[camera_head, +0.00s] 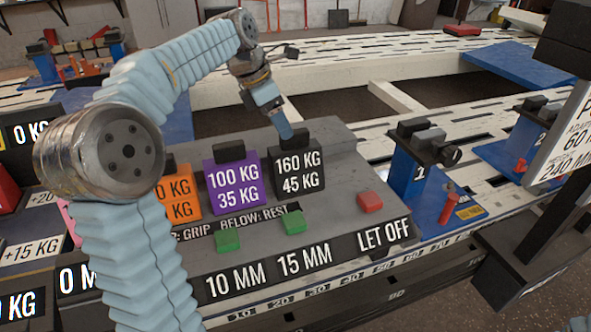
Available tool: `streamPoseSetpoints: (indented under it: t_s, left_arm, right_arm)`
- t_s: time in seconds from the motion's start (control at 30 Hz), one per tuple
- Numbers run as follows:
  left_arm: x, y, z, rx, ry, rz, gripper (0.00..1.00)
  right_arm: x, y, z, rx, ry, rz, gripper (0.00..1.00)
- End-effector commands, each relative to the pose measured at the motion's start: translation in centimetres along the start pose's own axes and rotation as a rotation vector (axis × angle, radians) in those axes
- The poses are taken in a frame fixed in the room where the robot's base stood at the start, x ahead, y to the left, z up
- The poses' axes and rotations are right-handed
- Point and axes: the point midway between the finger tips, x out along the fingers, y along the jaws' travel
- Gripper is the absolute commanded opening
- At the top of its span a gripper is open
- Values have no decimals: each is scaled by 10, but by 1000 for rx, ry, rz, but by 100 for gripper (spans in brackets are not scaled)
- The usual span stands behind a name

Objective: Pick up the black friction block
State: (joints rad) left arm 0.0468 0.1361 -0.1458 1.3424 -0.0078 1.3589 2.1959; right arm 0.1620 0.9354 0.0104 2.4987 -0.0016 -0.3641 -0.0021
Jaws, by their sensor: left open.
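The black friction block (297,172), marked 160 KG and 45 KG, stands upright on the grey bench panel, at the right end of a row of blocks. A dark grip piece shows on its top. My left gripper (284,129) comes down from above, with its fingertips at the block's top rear edge. It is open; the gap between its fingers is hard to see from here. Whether the fingertips touch the block I cannot tell. My right gripper is not in view.
A purple block (235,186) stands close on the left, then an orange block (178,193), partly hidden by my arm. Green buttons (293,222) and a red button (370,202) lie in front. A blue clamp stand (408,172) is to the right. The panel right of the black block is clear.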

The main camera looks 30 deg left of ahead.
Motion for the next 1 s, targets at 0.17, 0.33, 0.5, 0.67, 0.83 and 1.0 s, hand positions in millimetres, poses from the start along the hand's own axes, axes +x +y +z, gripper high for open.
streamPoseSetpoints:
  t_s: [0.17,0.33,0.5,0.67,0.83,1.0]
  left_arm:
    - [20,-2,8,2,1,-2,58]
    - [46,-2,14,0,1,-1,58]
    - [54,-2,15,0,0,0,58]
    - [54,-2,15,0,0,1,58]
    - [54,-2,15,1,0,1,32]
    - [54,-2,15,1,0,0,6]
  right_arm:
    - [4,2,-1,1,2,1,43]
    - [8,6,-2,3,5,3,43]
    - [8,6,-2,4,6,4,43]
    - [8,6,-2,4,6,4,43]
    - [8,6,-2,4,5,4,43]
    - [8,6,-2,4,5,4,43]
